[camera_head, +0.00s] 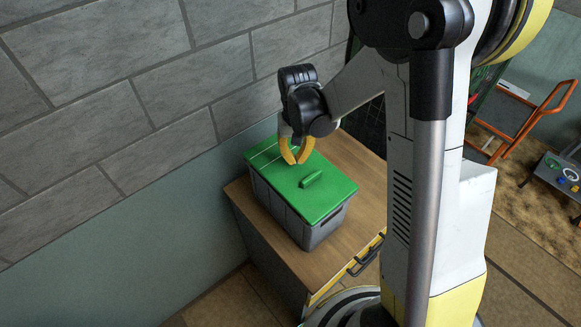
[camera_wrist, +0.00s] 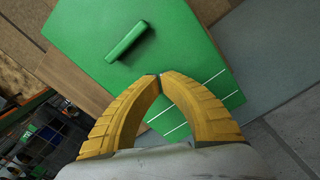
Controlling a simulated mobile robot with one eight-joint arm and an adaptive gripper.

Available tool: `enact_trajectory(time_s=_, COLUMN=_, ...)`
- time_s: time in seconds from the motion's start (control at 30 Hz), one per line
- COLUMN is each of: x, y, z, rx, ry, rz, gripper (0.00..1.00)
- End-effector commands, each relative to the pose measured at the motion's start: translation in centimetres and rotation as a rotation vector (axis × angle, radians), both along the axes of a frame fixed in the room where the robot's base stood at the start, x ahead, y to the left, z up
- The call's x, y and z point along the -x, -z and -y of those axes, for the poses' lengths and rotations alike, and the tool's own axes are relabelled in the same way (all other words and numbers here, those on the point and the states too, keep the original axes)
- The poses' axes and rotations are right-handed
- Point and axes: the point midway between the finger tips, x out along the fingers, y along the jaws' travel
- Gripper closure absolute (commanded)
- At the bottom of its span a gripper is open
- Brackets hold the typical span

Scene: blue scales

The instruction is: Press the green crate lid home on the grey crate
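The green lid (camera_head: 330,198) lies on top of the grey crate (camera_head: 285,211). A raised green handle (camera_head: 311,179) stands on the lid. I cannot tell whether the lid's edge is fully seated all round. My gripper (camera_head: 293,162) points down over the lid, between the handle and the end marked with white lines. In the wrist view the lid (camera_wrist: 182,45) and handle (camera_wrist: 127,42) show beyond my gripper (camera_wrist: 160,76). Its yellow fingertips meet with nothing between them. Whether they touch the lid is unclear.
The crate stands on a wooden cabinet top (camera_head: 368,168), with bare wood to its right. A block wall (camera_head: 125,120) rises close on the left. A dark drawer handle (camera_head: 365,258) is on the cabinet's front. An orange-framed cart (camera_head: 510,112) stands farther right.

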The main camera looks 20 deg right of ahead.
Motion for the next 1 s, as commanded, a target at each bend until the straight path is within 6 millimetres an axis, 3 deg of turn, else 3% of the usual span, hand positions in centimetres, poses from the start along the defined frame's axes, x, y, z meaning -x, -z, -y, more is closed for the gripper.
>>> enact_trajectory(time_s=1.0, x=0.0, y=2.1, z=0.0, rx=0.0, ry=0.0, rz=0.0, gripper=1.0)
